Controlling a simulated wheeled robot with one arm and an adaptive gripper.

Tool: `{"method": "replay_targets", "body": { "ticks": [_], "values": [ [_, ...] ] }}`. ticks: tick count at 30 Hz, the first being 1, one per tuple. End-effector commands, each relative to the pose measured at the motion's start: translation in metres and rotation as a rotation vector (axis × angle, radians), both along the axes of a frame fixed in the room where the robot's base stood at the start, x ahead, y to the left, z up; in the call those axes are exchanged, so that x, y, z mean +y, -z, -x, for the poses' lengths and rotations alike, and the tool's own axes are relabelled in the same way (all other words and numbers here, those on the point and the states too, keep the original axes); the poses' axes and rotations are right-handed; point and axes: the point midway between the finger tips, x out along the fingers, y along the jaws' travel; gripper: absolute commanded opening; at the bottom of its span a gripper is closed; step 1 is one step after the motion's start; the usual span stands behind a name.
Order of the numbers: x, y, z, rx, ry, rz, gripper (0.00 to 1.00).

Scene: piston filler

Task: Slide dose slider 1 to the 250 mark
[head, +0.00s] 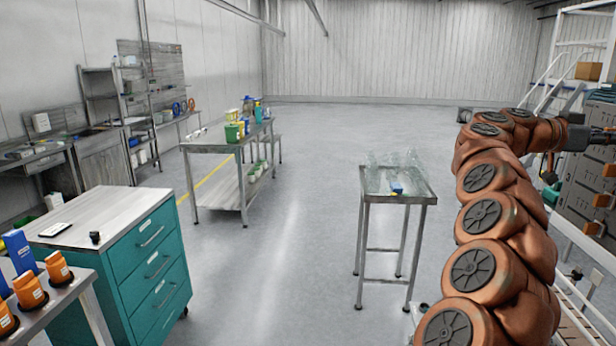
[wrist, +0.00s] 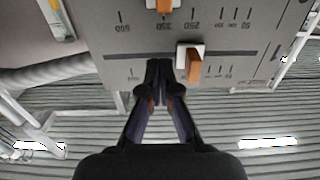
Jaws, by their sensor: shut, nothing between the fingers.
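In the wrist view, a grey panel (wrist: 95,35) carries two slots with scales whose numbers appear upside down. The lower slider (wrist: 190,62), a white block with an orange tab, looks like dose slider 1. It sits about in line with the 250 mark of the upper scale; its own 250 label cannot be read. My gripper (wrist: 164,88) is shut and empty, just left of the orange tab; whether it touches cannot be told. In the head view my gripper (head: 578,137) is at the machine (head: 592,165) on the right edge, slider hidden.
A second slider (wrist: 160,5) with an orange tab is in the upper slot, near 350. In the head view, a small steel table (head: 424,198) stands left of my arm, and a teal drawer cabinet (head: 150,262) is at left. The middle floor is clear.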

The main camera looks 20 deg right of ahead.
Motion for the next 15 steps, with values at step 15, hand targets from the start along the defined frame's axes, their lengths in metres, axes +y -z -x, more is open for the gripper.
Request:
{"method": "replay_targets", "body": {
  "ticks": [15],
  "values": [
    [0.024,-0.001,-0.012,0.0,-0.004,0.001,0.0]
  ]
}}
